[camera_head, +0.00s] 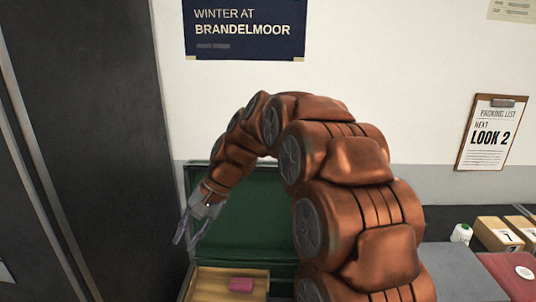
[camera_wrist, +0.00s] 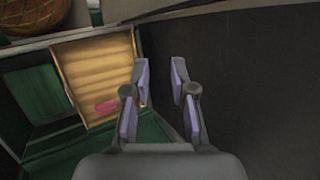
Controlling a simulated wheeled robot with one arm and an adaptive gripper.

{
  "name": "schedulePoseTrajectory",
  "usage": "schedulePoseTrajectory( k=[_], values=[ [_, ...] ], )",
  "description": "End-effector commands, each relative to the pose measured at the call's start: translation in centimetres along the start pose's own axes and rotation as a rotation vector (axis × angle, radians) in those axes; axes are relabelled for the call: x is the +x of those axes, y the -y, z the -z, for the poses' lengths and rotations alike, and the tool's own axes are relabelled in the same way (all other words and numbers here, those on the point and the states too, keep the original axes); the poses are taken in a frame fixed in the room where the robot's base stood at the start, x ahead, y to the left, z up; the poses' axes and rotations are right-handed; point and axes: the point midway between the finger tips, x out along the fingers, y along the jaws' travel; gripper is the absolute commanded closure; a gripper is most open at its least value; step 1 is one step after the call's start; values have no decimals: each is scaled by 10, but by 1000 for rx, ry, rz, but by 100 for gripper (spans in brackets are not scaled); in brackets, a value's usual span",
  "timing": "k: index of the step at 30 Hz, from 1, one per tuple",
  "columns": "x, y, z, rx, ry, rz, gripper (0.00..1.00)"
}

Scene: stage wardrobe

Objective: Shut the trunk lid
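The trunk lid (camera_head: 245,205) is dark green and stands raised against the wall in the head view, partly hidden behind my copper arm. Below it the open trunk shows a wooden tray (camera_head: 205,284) with a pink item (camera_head: 240,284) on it. The wrist view also shows the tray (camera_wrist: 90,62), the pink item (camera_wrist: 107,107) and green lining (camera_wrist: 40,95). My gripper (camera_head: 184,240) is at the left side of the lid, above the trunk's left edge. In the wrist view its two fingers (camera_wrist: 163,95) are apart with nothing between them. I cannot tell whether it touches the lid.
A dark cabinet or door panel (camera_head: 105,130) stands close on the left. At the right are a clipboard (camera_head: 488,132) on the wall, a white bottle (camera_head: 461,233), small boxes (camera_head: 497,234) and a grey surface (camera_head: 455,275). A wicker item (camera_wrist: 35,12) shows in the wrist view.

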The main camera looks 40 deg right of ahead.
Motion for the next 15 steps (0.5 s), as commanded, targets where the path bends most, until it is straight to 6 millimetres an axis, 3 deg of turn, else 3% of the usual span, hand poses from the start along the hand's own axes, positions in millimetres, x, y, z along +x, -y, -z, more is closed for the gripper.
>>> schedulePoseTrajectory(
  k=[6,15],
  values=[
    [-27,26,64,116,-14,140,75],
    [-67,38,150,260,-28,323,75]
  ],
)
